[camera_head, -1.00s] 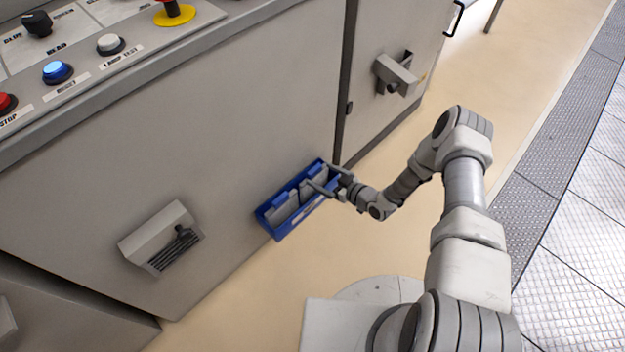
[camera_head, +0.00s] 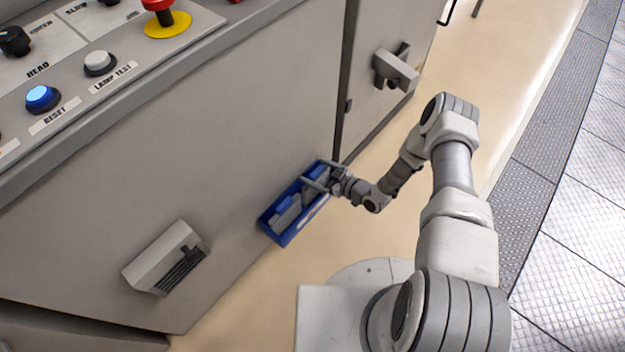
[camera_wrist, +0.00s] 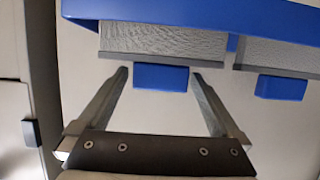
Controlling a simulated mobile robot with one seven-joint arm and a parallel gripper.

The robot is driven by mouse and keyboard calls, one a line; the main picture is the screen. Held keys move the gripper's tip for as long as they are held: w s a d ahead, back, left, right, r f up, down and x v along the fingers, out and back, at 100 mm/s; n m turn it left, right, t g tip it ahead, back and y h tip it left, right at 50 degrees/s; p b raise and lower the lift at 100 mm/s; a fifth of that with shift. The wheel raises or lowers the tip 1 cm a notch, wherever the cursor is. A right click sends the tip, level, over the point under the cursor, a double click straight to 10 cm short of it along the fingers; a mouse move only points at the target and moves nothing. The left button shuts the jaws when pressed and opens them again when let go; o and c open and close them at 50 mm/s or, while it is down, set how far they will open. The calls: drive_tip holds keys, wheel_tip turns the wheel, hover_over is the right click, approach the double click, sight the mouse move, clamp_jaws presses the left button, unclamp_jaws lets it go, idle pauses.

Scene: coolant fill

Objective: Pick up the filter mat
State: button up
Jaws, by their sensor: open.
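A grey filter mat (camera_wrist: 165,40) with a blue tab (camera_wrist: 160,78) shows in the wrist view, in a blue bin (camera_wrist: 200,11). A second grey mat (camera_wrist: 280,52) with its own blue tab (camera_wrist: 281,88) is to its right. My gripper (camera_wrist: 160,76) is open, with one finger on each side of the first mat's tab; I cannot tell whether they touch it. In the head view my gripper (camera_head: 321,175) is at the right end of the blue bin (camera_head: 291,232), partly hiding the mat there. Another mat (camera_head: 289,214) lies toward the bin's left end.
The bin is beside the grey machine front (camera_head: 250,130). A slotted grey box (camera_head: 167,258) is on that front to the left, and a grey handle (camera_head: 395,70) is on the panel at upper right. Beige floor (camera_head: 235,305) is clear in front of the bin.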

drive_tip(key=shift+c, duration=0.3)
clamp_jaws()
idle(0.3)
drive_tip(key=p, duration=0.7)
approach(303, 130)
drive_tip(key=x, duration=0.4)
drive_tip(key=shift+w+a+f, duration=0.15)
drive_tip(key=shift+f, duration=0.05)
drive_tip(key=w+d+r+m+t+h, duration=0.1)
drive_tip(key=d+r+m+t+h, duration=0.2)
drive_tip(key=d+r+m+h, duration=0.45)
drive_tip(key=w+d+r+m+t+h, duration=0.1)
drive_tip(key=d+r+m+t+h, duration=0.2)
drive_tip(key=d+r, duration=0.85)
drive_tip(key=a+r+p, duration=0.2)
drive_tip(key=r+p, duration=0.8)
drive_tip(key=r, duration=0.2)
drive_tip(key=a+r+p, duration=0.2)
drive_tip(key=r+p, duration=0.9)
drive_tip(key=r, duration=0.1)
drive_tip(key=shift+g, duration=0.3)
drive_tip(key=shift+r+h, duration=0.1)
drive_tip(key=shift+h, duration=0.15)
